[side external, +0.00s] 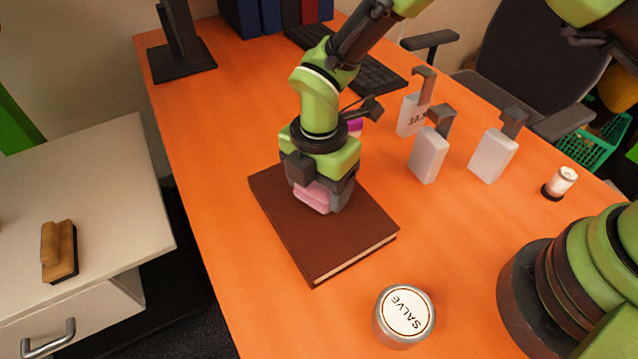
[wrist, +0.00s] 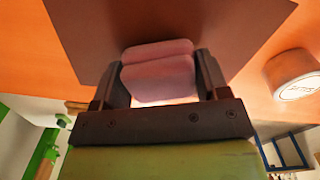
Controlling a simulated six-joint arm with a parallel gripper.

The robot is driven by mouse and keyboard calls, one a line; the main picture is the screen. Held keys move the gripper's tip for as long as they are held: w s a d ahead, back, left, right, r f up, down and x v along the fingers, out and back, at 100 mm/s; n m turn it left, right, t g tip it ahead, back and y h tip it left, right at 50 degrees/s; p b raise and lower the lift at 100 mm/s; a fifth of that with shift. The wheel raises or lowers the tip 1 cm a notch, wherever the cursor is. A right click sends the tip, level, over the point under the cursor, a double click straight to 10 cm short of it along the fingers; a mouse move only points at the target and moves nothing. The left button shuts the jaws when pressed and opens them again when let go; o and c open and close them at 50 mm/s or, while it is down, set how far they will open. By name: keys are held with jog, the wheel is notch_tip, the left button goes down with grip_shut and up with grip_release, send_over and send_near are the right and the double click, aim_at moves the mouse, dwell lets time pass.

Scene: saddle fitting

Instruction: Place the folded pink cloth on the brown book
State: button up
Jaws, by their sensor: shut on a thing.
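The folded pink cloth (side external: 313,197) is between the fingers of my gripper (side external: 318,188), which is shut on it. In the side view the cloth is over the middle of the closed brown book (side external: 345,236), low and close to its cover. I cannot tell whether the cloth touches the cover. In the wrist view the cloth (wrist: 158,72) fills the space between the two fingers of my gripper (wrist: 160,80), with the brown book (wrist: 95,30) behind it. The book lies flat on the orange desk.
A round salve tin (side external: 404,316) stands in front of the book. Several pale blocks with dark hooks (side external: 428,155) stand to the right, with a small white-topped cylinder (side external: 560,183) beyond. A keyboard (side external: 375,75) lies behind. The orange desk (side external: 225,250) is clear left of the book.

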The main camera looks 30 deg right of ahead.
jog(key=shift+f, duration=0.35)
jog(key=shift+f, duration=0.15)
jog(key=o, duration=0.9)
notch_tip(320, 180, up, 12)
jog(key=shift+r, duration=0.2)
